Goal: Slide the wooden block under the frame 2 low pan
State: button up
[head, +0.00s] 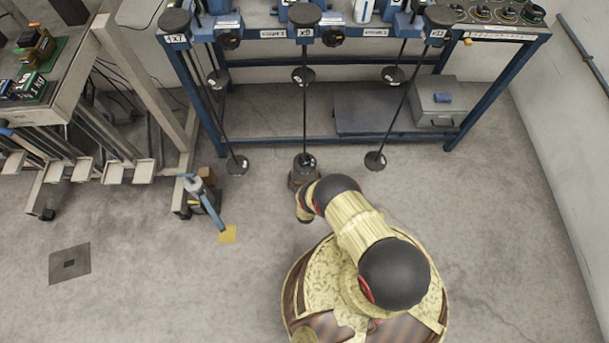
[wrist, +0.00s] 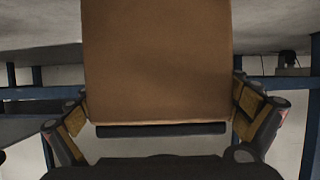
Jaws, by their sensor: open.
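The wooden block (wrist: 157,60) is a plain brown face filling the upper middle of the wrist view. My gripper (wrist: 162,104) is open, with one finger on each side of the block's edge; I cannot tell whether they touch it. A dark strip (wrist: 160,130) lies along that edge. In the head view my arm reaches toward the middle hanging dark pan (head: 305,160), with a grey-brown shape (head: 302,176) just below it, partly hidden by my gripper. Frame numbers are not readable, so I cannot tell which frame is 2.
Other low pans hang left (head: 238,165) and right (head: 376,161). A blue bench (head: 350,142) stands behind them, with a grey box (head: 436,103) on the right. A grey cart (head: 150,95) and a blue-handled tool (head: 205,203) are at left. The floor at right is clear.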

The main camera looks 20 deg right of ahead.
jog(key=v, duration=1.1)
jog(key=shift+s, duration=0.35)
jog(key=shift+a, duration=0.1)
